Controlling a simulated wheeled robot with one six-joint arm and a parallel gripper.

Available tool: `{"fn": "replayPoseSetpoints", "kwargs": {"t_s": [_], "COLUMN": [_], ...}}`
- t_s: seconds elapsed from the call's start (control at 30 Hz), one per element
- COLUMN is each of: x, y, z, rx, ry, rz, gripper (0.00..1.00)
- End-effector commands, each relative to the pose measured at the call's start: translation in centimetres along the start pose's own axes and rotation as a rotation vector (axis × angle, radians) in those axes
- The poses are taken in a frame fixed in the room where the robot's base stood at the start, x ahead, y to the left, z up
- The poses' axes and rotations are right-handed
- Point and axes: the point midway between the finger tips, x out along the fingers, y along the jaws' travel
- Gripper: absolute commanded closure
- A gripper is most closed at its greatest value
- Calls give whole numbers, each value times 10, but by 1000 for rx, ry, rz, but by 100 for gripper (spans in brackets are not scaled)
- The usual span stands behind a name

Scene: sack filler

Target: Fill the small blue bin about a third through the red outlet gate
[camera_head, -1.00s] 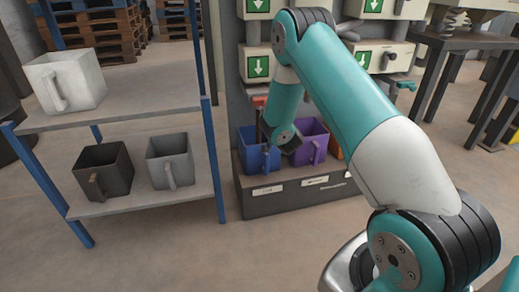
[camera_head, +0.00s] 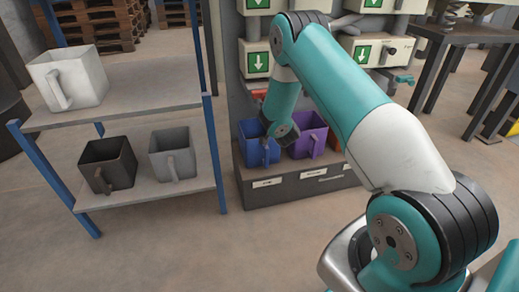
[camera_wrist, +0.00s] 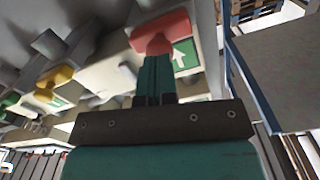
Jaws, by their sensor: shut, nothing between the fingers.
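The small blue bin (camera_head: 258,153) stands on the dark ledge of the filler, left of a purple bin. The red outlet gate (camera_head: 268,97) is just above it, partly hidden by my arm. In the wrist view the red gate handle (camera_wrist: 162,33) lies straight ahead of my gripper (camera_wrist: 158,62). The fingers are together and empty. Their tips overlap the lower edge of the red handle; I cannot tell if they touch it. In the head view my wrist hides the fingers. The inside of the blue bin is dark, and its fill level cannot be read.
A purple bin (camera_head: 308,135) stands right beside the blue one. A shelf (camera_head: 130,115) at left holds a white bin (camera_head: 70,80), a black bin (camera_head: 107,165) and a grey bin (camera_head: 172,153). A yellow handle (camera_wrist: 54,84) is left of the red one in the wrist view.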

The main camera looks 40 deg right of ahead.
Motion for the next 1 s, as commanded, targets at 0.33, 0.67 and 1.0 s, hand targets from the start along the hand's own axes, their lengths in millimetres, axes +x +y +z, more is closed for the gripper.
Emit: {"fn": "replayPoseSetpoints", "kwargs": {"t_s": [0.33, 0.67, 1.0], "x": [-26, -57, -82], "y": [1, 2, 0], "z": [8, 8, 2], "rx": [0, 0, 0], "ry": [3, 2, 1], "rz": [-2, -1, -1], "gripper": [100, 100, 100]}}
